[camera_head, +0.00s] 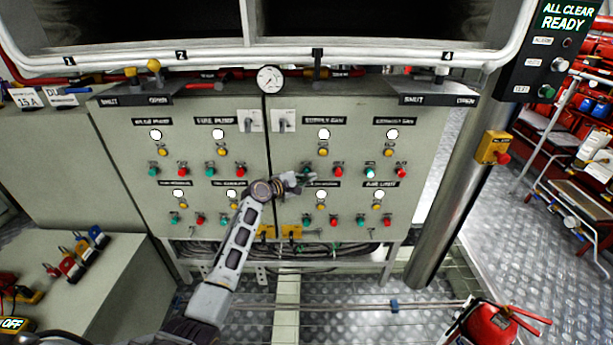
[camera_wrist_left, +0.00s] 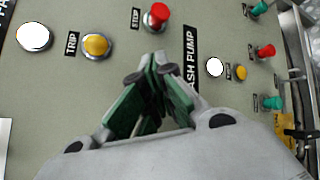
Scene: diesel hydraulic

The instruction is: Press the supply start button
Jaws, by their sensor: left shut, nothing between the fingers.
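On the grey control panel (camera_head: 285,215), the supply fan group has a label (camera_head: 325,120), a white lamp (camera_head: 324,134), a yellow trip button (camera_head: 323,149) and a red stop button (camera_head: 338,171). In the left wrist view the trip button (camera_wrist_left: 96,46) and red stop button (camera_wrist_left: 158,15) show beside my gripper. The start button cannot be made out; its place is behind my gripper. My left gripper (camera_head: 306,178) is shut and empty, its green-padded fingertips (camera_wrist_left: 152,65) close to the panel just below that group. Contact cannot be told. My right gripper is out of view.
Similar button groups surround this one, including the wash pump group (camera_wrist_left: 214,67) below. A pressure gauge (camera_head: 269,79) sits above the panel. A metal post (camera_head: 450,205) stands right of it, and a red extinguisher (camera_head: 490,324) is at the lower right.

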